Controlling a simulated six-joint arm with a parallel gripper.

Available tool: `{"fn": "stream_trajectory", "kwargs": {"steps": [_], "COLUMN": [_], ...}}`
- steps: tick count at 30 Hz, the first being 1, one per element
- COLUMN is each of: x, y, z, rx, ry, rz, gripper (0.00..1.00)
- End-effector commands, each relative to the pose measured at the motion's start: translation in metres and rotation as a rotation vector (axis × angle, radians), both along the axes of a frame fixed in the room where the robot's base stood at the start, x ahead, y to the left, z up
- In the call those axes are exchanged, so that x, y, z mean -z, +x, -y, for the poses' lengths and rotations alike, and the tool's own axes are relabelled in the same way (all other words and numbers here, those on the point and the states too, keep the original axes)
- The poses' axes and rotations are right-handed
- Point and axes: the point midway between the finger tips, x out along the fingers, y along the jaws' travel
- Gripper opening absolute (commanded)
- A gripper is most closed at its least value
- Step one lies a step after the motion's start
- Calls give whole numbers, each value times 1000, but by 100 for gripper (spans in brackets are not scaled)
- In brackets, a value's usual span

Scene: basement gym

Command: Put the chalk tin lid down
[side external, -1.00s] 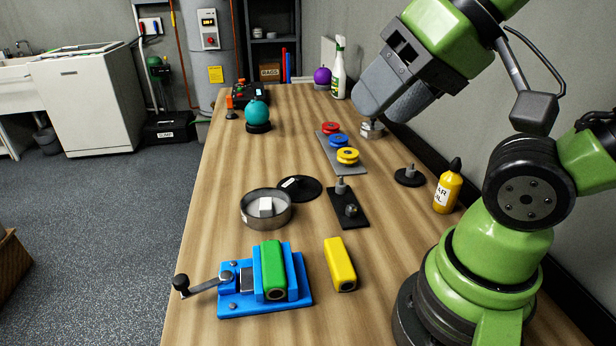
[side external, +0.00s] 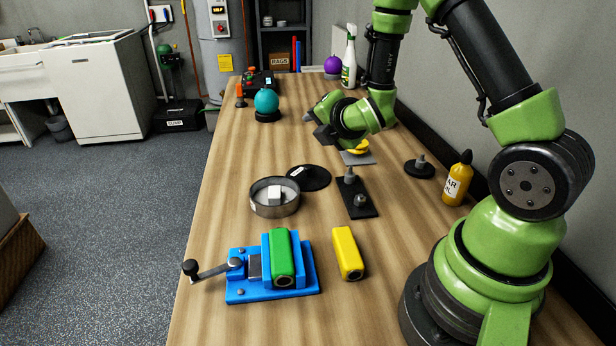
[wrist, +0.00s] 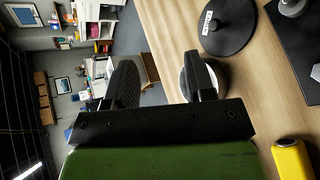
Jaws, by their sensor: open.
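The chalk tin lid (side external: 312,178), a black disc with a white label, lies on the bench just behind the round metal tin (side external: 263,205). I cannot tell whether they touch. The tin is open with a white block inside. In the wrist view the lid (wrist: 230,30) lies flat at the upper right, and the tin (wrist: 188,84) is partly hidden behind one finger. My gripper (side external: 313,127) is above the bench, beyond the lid, tilted sideways. In the wrist view my gripper (wrist: 162,68) has its fingers apart with nothing between them.
A blue vise (side external: 240,290) with a green block and a yellow block (side external: 347,255) stand nearest. A black plate with pegs (side external: 362,208) is right of the lid. My arm hides most of the grey spool plate (side external: 360,159). Bare bench (side external: 235,160) lies left of the lid.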

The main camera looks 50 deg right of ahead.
Motion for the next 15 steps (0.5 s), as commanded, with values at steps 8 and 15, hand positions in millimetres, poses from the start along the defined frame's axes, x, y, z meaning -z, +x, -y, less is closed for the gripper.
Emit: {"fn": "stream_trajectory", "kwargs": {"steps": [8,15], "x": [81,103], "y": [-22,-31], "z": [12,8], "rx": [-356,-494], "ry": [-673,-907], "rz": [-233,-298], "gripper": [50,50]}}
